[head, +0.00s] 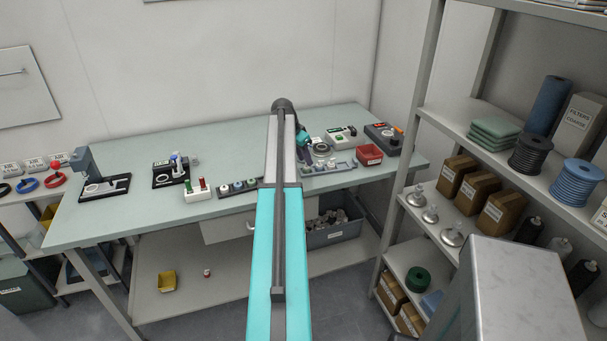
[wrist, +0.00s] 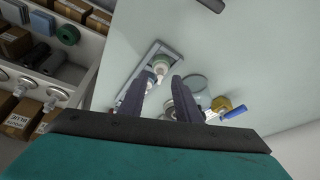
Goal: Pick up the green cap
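In the wrist view, a small round part with a green rim and pale centre (wrist: 161,66), which looks like the green cap, sits in a narrow grey tray (wrist: 181,53). My gripper (wrist: 157,76) is open, its two dark fingers apart and pointing towards the tray. The green-rimmed part shows just beyond the fingertips, and nothing is clearly held between them. In the head view, my arm hides much of the gripper (head: 304,154), which is over the workbench (head: 240,150) near the grey tray (head: 347,170). I cannot clearly tell the green cap there.
A red bin (head: 369,154) and a black fixture (head: 383,138) stand right of the tray. A white holder with green and red pieces (head: 197,192) stands to the left. In the wrist view, a yellow part (wrist: 221,103) and a blue-handled tool (wrist: 235,112) lie right of the fingers.

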